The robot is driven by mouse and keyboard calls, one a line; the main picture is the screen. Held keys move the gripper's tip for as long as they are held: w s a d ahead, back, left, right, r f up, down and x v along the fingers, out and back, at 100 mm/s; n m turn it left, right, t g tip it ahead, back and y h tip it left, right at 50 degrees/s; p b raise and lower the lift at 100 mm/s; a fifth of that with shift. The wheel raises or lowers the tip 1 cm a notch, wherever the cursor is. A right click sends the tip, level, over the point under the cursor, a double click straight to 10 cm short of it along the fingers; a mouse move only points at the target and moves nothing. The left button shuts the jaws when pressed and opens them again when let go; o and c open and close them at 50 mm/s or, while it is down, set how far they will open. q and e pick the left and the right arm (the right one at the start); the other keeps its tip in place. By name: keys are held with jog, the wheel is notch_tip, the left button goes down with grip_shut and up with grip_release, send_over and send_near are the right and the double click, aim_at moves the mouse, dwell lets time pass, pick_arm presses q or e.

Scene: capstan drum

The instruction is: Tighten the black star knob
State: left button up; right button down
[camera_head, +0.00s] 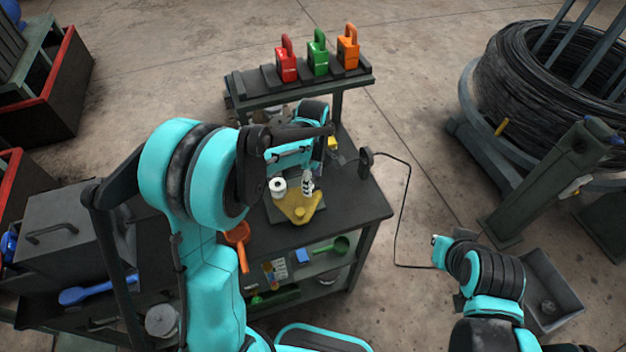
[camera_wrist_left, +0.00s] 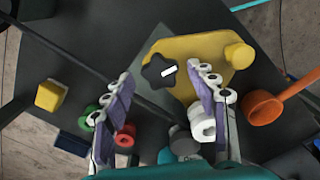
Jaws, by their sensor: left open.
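The black star knob (camera_wrist_left: 158,70) sits on a yellow plate (camera_wrist_left: 205,52) in the left wrist view and has a short white mark on one lobe. The yellow plate also shows in the head view (camera_head: 296,212) on the dark worktable, where I cannot make out the knob. My left gripper (camera_wrist_left: 163,76) is open, with its two fingers on either side of the knob as the wrist camera sees it, apart from it. In the head view, part of the left gripper (camera_head: 307,183) shows over the plate. No fingers of my right gripper show.
On the worktable (camera_head: 355,205) are a white roll (camera_head: 278,187), an orange scoop (camera_head: 238,235) and a yellow block (camera_head: 332,143). Red, green and orange padlocks (camera_head: 317,55) stand on a raised shelf behind. A cable (camera_head: 402,210) hangs off the right side. A large wire coil (camera_head: 540,90) stands right.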

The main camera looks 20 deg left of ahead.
pick_arm(q)
jog(key=shift+f, duration=0.15)
jog(key=c, duration=1.2)
jog(key=shift+o, duration=0.2)
